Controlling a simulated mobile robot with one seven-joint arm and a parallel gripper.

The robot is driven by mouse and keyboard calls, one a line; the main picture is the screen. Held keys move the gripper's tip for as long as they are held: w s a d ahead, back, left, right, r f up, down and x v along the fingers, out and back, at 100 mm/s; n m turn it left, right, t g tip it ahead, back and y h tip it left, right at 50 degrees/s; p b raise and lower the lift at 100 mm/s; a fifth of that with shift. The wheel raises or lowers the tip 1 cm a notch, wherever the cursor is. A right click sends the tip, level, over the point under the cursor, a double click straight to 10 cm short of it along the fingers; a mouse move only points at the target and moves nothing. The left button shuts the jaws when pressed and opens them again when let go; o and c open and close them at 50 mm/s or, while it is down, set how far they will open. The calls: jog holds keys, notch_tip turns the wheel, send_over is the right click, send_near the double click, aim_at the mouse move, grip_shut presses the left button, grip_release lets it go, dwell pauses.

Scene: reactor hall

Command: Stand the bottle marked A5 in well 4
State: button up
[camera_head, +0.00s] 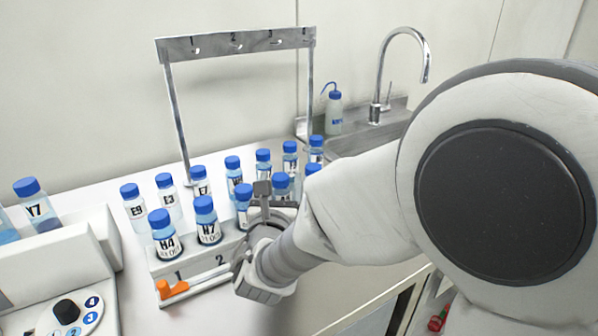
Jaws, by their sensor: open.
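Several clear bottles with blue caps stand on the bench. I cannot make out the mark A5 on any of them; some labels are hidden or too small. A white rack (159,268) has the numbers 1 and 2 on its front; its right part, where a 4 could be, is hidden by my arm. A bottle that seems marked H4 (165,246) stands behind number 1 and one marked N7 (208,232) behind number 2. My gripper (264,200) is open, beside the front bottles at the rack's right part. Whether anything is between its fingers is hidden.
Bottles E9 (137,211), E3 (169,199) and E7 (201,187) stand in the back row. A metal hook frame (236,43) rises behind. A device with a numbered dial (67,311) and bottle Y7 (39,211) are left. A sink with a tap (377,90) and wash bottle (334,115) is right.

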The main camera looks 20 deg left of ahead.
jog(key=v, duration=1.1)
jog(key=w+d+r+m+h, duration=0.1)
jog(key=w+d+m+h, duration=0.25)
jog(key=d, duration=0.35)
jog(key=w+d+r+m+h, duration=0.1)
jog(key=w+d+m+h, duration=0.1)
jog(key=d+m+h, duration=0.45)
jog(key=s+d+m+g+h, duration=0.35)
jog(key=d+m+g, duration=0.45)
jog(key=d, duration=0.9)
jog(key=s+d+f+m+g, duration=0.35)
jog(key=s+d+m, duration=0.35)
jog(key=m, duration=0.3)
jog(key=s+a+m+y, duration=0.1)
jog(key=m+y, duration=0.1)
jog(key=m, duration=0.2)
jog(key=s+a+r+m+y, duration=0.1)
jog(key=m+y, duration=0.2)
jog(key=s+a+r+m+y, duration=0.1)
jog(key=s+m+y, duration=0.1)
jog(key=m+y, duration=0.1)
jog(key=shift+a+r+m+p, duration=0.1)
jog(key=shift+r+m+p, duration=0.15)
jog(key=shift+m, duration=0.55)
